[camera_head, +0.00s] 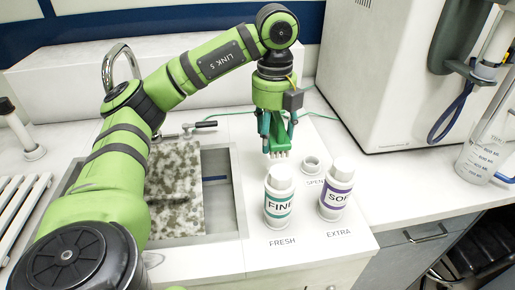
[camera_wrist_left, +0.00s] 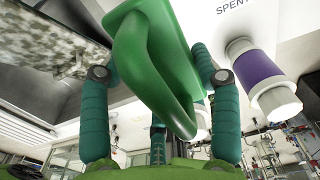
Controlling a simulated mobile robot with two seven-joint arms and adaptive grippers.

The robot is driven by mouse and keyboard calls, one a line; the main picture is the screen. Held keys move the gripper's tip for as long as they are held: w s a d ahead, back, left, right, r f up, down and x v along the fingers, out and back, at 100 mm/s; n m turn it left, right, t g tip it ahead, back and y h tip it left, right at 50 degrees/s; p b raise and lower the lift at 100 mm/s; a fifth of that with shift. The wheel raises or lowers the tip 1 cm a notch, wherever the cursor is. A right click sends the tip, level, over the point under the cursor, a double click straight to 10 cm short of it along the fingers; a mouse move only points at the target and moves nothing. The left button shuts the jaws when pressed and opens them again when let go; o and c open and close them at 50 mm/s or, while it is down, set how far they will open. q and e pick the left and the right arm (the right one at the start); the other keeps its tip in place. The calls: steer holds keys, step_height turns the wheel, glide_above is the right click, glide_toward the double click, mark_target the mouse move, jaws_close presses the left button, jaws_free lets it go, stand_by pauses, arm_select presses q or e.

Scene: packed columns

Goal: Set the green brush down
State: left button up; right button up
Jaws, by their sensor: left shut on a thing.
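The green brush (camera_wrist_left: 150,60) fills the middle of the left wrist view, with its looped handle towards the gripper. My left gripper (camera_wrist_left: 158,115) is shut on it, teal fingers on either side. In the head view my left gripper (camera_head: 277,128) points down behind the white bottle with a teal label reading "FINE" (camera_head: 278,202). The brush's pale bristles (camera_head: 280,155) show just above and behind that bottle's cap; whether they touch the counter I cannot tell. My right gripper is not in view.
A purple-labelled bottle (camera_head: 336,192) stands over the word "EXTRA", beside the teal one over "FRESH". Left is a sink (camera_head: 219,180) with a speckled board (camera_head: 174,190). A large white machine (camera_head: 390,70) stands behind right.

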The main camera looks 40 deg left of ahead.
mark_target(253, 153)
arm_select(q)
steer(key=w+a+f, duration=0.1)
steer(key=a+f, duration=0.1)
steer(key=a, duration=0.1)
steer(key=w+a+f, duration=0.1)
steer(key=a+f, duration=0.1)
steer(key=a, duration=0.1)
steer(key=w+a+f, duration=0.2)
steer(key=a, duration=0.1)
steer(key=shift+w+a, duration=0.1)
steer(key=shift+a, duration=0.1)
steer(key=shift+a+f, duration=0.2)
step_height(253, 153, down, 3)
steer(key=shift+f, duration=0.1)
steer(key=shift+w+f, duration=0.1)
steer(key=shift+f, duration=0.35)
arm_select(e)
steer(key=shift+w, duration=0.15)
arm_select(q)
steer(key=shift+f, duration=0.1)
steer(key=o, duration=0.8)
steer(key=shift+f, duration=0.1)
steer(key=shift+c, duration=0.2)
steer(key=o, duration=0.4)
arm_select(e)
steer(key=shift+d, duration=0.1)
